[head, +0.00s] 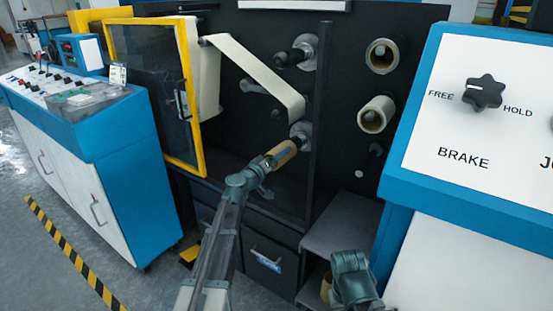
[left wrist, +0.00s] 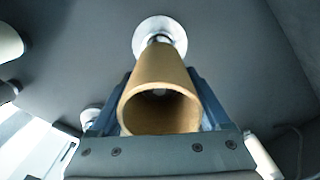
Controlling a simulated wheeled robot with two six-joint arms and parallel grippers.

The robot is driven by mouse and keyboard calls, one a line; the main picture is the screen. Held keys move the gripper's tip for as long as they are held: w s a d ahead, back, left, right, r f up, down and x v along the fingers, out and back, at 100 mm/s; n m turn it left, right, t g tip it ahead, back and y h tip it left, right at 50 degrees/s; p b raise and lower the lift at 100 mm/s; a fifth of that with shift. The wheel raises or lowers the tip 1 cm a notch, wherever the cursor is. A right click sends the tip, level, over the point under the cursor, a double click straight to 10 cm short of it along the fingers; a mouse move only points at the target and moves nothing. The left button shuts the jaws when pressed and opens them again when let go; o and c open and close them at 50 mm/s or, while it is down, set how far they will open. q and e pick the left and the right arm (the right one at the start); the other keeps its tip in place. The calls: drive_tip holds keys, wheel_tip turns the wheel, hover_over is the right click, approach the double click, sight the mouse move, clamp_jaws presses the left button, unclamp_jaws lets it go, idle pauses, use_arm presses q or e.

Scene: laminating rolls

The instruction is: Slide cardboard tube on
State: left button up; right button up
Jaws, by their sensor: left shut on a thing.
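A brown cardboard tube (head: 283,153) is held in my left gripper (head: 266,169) in front of the dark machine panel. In the left wrist view the tube (left wrist: 160,108) lies between the two fingers, its open near end facing the camera. Its far end points at a metal spindle with a round pale flange (left wrist: 159,36), which is the lower middle spindle (head: 300,131) in the head view. A short piece of shaft shows between tube and flange. A pale spot shows inside the tube; whether the shaft reaches in is unclear. My right gripper (head: 352,277) is low at the right, its fingers hidden.
A pale web (head: 255,72) runs down just above the spindle. Two rolls (head: 382,56) (head: 376,114) sit on the panel's right. A yellow-framed door (head: 150,92) stands at left, a brake console (head: 470,150) at right. A grey shelf (head: 340,236) is below.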

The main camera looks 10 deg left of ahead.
use_arm(q)
drive_tip(key=shift+x, duration=3.25)
drive_tip(key=o, duration=1.2)
drive_tip(key=v, duration=1.3)
drive_tip(key=shift+s+a, duration=0.1)
drive_tip(key=shift+s, duration=0.25)
